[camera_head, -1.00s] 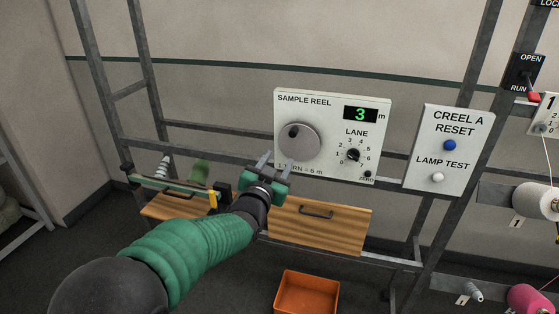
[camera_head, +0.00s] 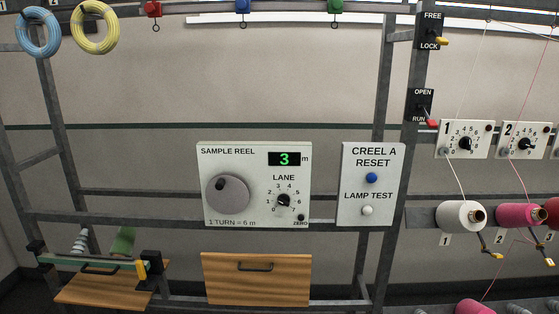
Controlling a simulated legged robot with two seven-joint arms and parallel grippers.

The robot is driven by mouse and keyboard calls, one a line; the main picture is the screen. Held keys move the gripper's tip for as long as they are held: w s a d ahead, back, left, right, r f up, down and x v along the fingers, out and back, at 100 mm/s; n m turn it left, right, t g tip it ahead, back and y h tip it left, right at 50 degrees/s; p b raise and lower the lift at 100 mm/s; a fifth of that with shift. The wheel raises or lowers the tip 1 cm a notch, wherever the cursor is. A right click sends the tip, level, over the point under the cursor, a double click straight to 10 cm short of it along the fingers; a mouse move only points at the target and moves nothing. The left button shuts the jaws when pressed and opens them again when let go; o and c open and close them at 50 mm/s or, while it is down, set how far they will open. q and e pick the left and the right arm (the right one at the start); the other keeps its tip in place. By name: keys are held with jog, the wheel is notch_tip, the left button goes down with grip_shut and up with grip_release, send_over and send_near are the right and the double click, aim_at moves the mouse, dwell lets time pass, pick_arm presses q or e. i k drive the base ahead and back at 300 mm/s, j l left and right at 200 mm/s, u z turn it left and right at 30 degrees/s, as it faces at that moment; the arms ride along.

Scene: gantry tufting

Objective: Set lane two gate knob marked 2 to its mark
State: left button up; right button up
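The lane two gate knob (camera_head: 526,144) is a small black pointer knob on a white plate marked 2 (camera_head: 510,128), at the right of the view. Numbers ring the knob. Its pointer is too small to read surely, and I cannot make out a separate mark. The similar plate marked 1 (camera_head: 447,128) with its own knob (camera_head: 465,144) stands to its left. Neither of my grippers shows in the current view.
The sample reel panel (camera_head: 208,165) reads 3 m. The creel A reset panel (camera_head: 388,190) stands right of it. Cones of white yarn (camera_head: 455,216) and pink yarn (camera_head: 518,215) sit below the plates. Thin yarns run up past the plates. Crank-like yellow-tipped handles (camera_head: 490,253) stick out below.

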aim_at(524, 143)
jog(key=z, duration=1.45)
jog(key=i+l, duration=0.2)
jog(key=i, duration=0.15)
jog(key=i+l+u, duration=0.1)
jog(key=i, duration=0.25)
jog(key=l, duration=0.1)
